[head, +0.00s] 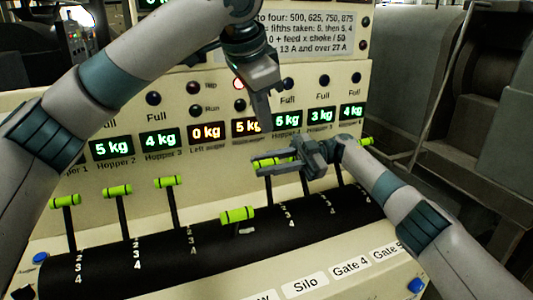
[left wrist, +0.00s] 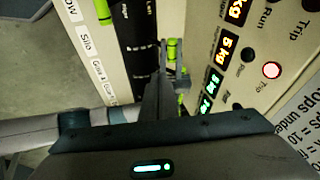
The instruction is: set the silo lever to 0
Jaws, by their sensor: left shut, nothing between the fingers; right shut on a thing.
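The silo label (head: 305,285) is on the panel's front edge; it also shows in the left wrist view (left wrist: 86,38). My right gripper (head: 272,161) is shut at a lime lever handle (head: 285,152), mostly hidden by the fingers; it lies roughly in line with the silo label, but I cannot tell for certain which lever it is. Lever numbers there are partly hidden. My left gripper (head: 262,108) is shut and empty, pointing down above the right gripper, in front of the displays. In the left wrist view its fingers (left wrist: 158,92) point towards the levers.
Left of the right gripper, one lime handle (head: 237,214) sits low over the black drum (head: 190,258). Other levers (head: 118,190) stand up at the left, and one handle (head: 365,141) is at the right. The upright panel (head: 205,87) with displays stands close behind my grippers.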

